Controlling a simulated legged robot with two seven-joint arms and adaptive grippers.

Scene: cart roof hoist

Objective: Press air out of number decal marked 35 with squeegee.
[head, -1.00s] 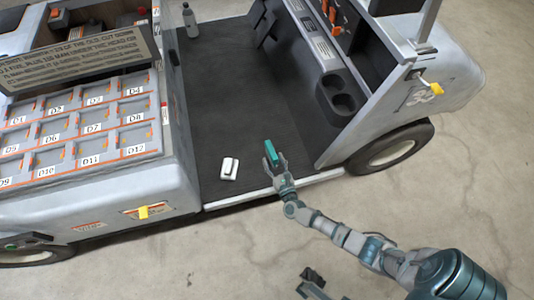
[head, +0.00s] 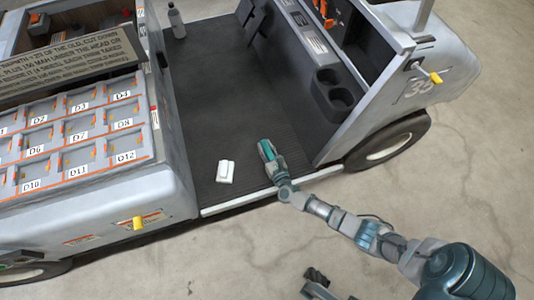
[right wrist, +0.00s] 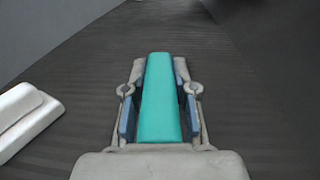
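The decal marked 35 (head: 417,90) shows on the grey side panel of the cart at upper right, above the wheel. Its fine surface is too small to judge. My right gripper (head: 268,153) is over the cart's dark floor, well left of and below the decal in the head view. It is shut on a teal bar, which looks like the squeegee (right wrist: 158,100). In the right wrist view, the bar lies lengthwise between the blue finger pads.
A white block (head: 225,171) lies on the cart floor (head: 205,110), left of my gripper. A yellow knob (head: 435,78) sticks out beside the decal. A bottle (head: 176,20) stands at the back. Bins (head: 80,130) are at left. Concrete at right is clear.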

